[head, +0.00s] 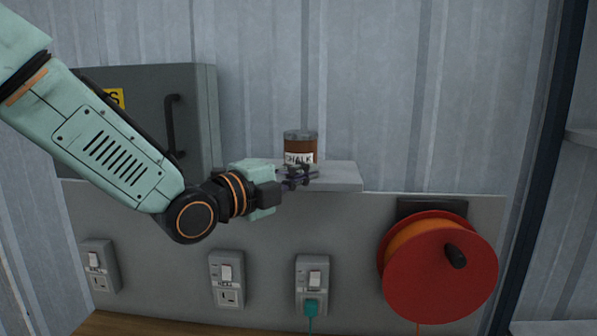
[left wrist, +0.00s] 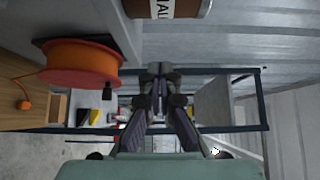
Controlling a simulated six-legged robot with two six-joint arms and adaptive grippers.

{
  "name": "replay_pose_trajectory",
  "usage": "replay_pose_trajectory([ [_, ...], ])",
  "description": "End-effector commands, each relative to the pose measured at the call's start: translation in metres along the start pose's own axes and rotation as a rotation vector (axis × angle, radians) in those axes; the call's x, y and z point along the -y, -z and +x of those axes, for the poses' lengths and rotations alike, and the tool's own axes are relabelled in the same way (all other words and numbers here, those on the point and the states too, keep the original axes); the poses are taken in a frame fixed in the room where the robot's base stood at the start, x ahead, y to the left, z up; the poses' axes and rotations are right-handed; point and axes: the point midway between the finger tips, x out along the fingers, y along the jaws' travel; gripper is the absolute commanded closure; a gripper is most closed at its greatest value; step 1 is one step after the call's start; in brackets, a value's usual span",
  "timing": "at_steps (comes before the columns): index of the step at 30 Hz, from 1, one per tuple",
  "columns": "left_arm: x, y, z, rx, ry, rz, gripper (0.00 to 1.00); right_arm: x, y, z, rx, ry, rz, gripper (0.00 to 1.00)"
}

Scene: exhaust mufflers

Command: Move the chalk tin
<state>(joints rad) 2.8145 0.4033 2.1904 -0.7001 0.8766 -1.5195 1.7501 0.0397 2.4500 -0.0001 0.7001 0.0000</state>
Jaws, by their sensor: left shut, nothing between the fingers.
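The chalk tin (head: 300,146) is a reddish-brown can with a grey lid and a white label reading CHALK. It stands upright on a small grey shelf (head: 343,176) on the wall. My left gripper (head: 308,175) is shut and empty, in front of the tin's lower part and the shelf in the head view. In the left wrist view, part of the tin (left wrist: 190,8) shows at the top edge, apart from the shut fingertips (left wrist: 160,72). My right gripper is not in view.
A grey cabinet (head: 190,100) with a handle stands left behind my left arm. Below the shelf are several socket boxes, one with a teal plug (head: 312,307). A red cable reel (head: 440,265) hangs at the right. The wall above the tin is clear.

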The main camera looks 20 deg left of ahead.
Motion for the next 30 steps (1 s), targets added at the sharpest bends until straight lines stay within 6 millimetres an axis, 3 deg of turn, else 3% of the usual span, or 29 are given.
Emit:
replay_pose_trajectory([
  [18,0.001,0.002,0.077,-0.005,-0.001,0.002,1.0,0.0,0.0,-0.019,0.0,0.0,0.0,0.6],
  [30,0.002,-0.03,0.065,-0.001,0.001,-0.003,1.0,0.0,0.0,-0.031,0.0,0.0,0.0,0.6],
])
